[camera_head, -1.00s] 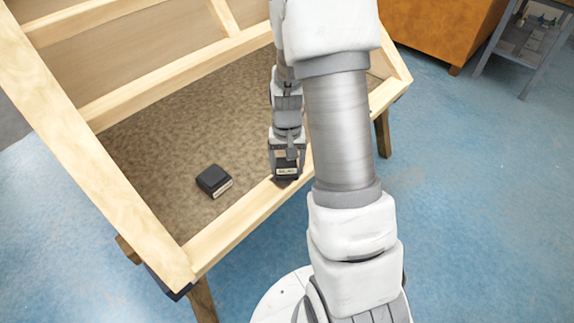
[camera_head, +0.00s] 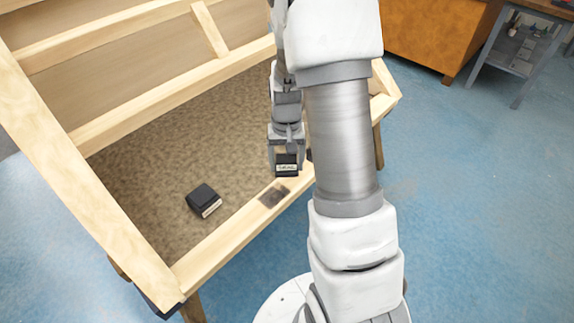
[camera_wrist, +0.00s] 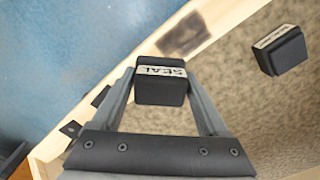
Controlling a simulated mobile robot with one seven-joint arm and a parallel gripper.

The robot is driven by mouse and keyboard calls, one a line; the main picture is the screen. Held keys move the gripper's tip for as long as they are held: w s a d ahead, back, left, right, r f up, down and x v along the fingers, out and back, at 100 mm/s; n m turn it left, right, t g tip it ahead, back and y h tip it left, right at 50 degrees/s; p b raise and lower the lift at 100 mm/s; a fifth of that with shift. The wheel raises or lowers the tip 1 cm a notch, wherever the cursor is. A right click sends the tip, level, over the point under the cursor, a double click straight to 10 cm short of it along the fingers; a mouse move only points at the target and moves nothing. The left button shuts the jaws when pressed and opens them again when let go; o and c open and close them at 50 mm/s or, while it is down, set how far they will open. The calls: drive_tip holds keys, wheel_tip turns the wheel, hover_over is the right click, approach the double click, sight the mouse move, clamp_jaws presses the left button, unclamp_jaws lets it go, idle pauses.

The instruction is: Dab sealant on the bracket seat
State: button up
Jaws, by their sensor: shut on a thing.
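My gripper (camera_head: 287,165) is shut on a black block with a pale label reading SEAL (camera_head: 287,168). In the wrist view the block (camera_wrist: 160,82) sits between my two fingertips (camera_wrist: 160,88). A dark brownish, smeared-looking patch (camera_head: 273,195) lies on the pale wooden near rail (camera_head: 222,243), just to the lower left of the held block in the head view. The patch also shows in the wrist view (camera_wrist: 186,35), beyond the block and apart from it. I cannot tell the held block's exact height above the frame.
A second black block with a pale label (camera_head: 204,201) rests on the brown panel (camera_head: 150,160) inside the frame; its lettering is not readable. Wooden cross rails stand behind. An orange cabinet (camera_head: 435,38) and a grey bench (camera_head: 520,50) stand back right on blue floor.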

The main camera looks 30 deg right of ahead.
sight(286, 157)
drive_tip(key=shift+r+p, duration=1)
drive_tip(key=shift+r, duration=0.65)
